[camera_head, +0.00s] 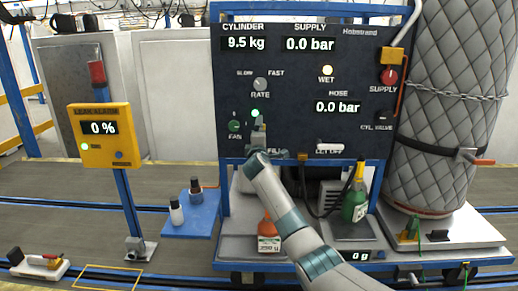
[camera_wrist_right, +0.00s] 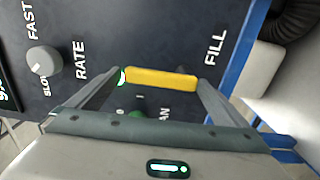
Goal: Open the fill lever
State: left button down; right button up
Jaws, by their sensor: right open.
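The fill lever (camera_wrist_right: 162,78) is a yellow bar in the right wrist view, beside the FILL label (camera_wrist_right: 215,46). My right gripper (camera_wrist_right: 161,82) is open at the lever, one finger near each end of the bar. I cannot tell whether the fingers touch it. In the head view my right arm reaches up from the bottom and the right gripper (camera_head: 258,130) is against the dark panel (camera_head: 300,95), left of the FILL label. There it hides most of the lever. My left gripper is not in view.
The RATE knob (camera_head: 260,84) is above the gripper and the FAN button (camera_head: 235,126) is to its left. The white LET OFF handle (camera_head: 330,148) is to its right. Below, a green bottle (camera_head: 354,204) and an orange bottle (camera_head: 268,232) stand by my arm.

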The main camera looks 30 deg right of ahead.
jog(key=b+v, duration=0.4)
jog(key=v, duration=1.3)
jog(key=shift+b, duration=0.4)
jog(key=shift+f, duration=0.1)
